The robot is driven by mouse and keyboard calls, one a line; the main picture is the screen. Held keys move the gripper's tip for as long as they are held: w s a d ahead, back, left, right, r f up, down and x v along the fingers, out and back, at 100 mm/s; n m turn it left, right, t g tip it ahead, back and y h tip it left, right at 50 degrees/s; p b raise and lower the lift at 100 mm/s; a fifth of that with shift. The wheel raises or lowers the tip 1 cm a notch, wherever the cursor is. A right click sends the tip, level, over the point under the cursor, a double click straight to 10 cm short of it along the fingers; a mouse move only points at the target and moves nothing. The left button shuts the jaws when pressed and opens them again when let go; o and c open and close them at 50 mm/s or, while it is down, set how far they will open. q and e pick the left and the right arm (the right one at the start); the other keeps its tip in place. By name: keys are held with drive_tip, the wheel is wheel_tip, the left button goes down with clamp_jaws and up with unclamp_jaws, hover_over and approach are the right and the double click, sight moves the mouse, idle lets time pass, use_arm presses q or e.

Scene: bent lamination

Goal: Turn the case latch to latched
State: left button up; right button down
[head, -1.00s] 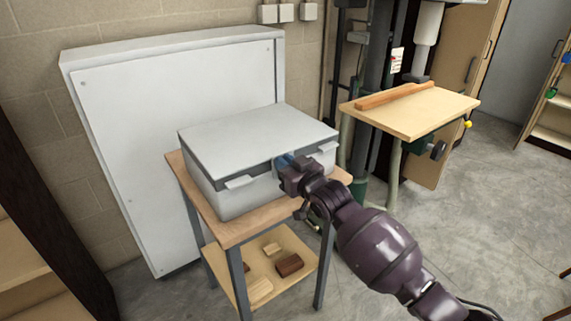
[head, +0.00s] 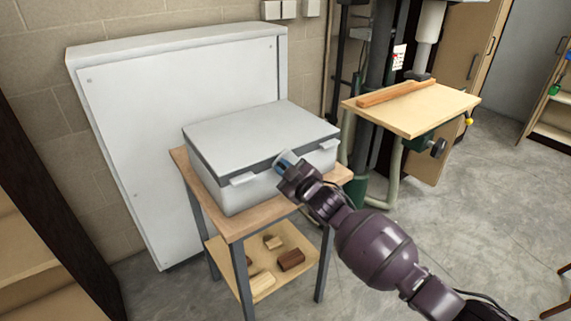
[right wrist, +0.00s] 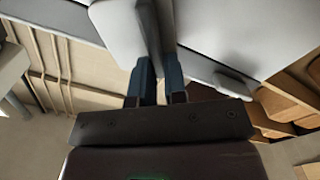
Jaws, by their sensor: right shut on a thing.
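The grey case (head: 258,135) stands closed on a small wooden-topped table, with a dark band under its lid. My right gripper (head: 286,160) is at the middle of the case's front face, between two pale side tabs, the left tab (head: 243,180) and the right tab (head: 328,144). In the right wrist view its blue fingers (right wrist: 157,80) are shut on a narrow grey piece, the case latch (right wrist: 148,30), which stands out from the case front. The fingers hide part of the latch, so I cannot tell its exact angle. My left gripper is not in view.
The table (head: 236,229) has a lower shelf with several wood blocks (head: 291,260). A large white panel (head: 165,90) stands behind the case. A drill-press table (head: 420,112) with a wooden strip is to the right. The floor at front right is clear.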

drive_tip(key=f+n, duration=0.1)
drive_tip(key=n, duration=0.2)
drive_tip(key=f+n, duration=0.1)
drive_tip(key=n, duration=0.2)
drive_tip(key=f+n, duration=0.1)
drive_tip(key=n, duration=0.2)
drive_tip(key=shift+w+d, duration=0.2)
drive_tip(key=shift+d, duration=0.1)
drive_tip(key=shift+d+n, duration=0.1)
drive_tip(key=shift+n, duration=0.5)
drive_tip(key=shift+f+n, duration=0.1)
drive_tip(key=shift+n, duration=0.2)
drive_tip(key=shift+w, duration=0.1)
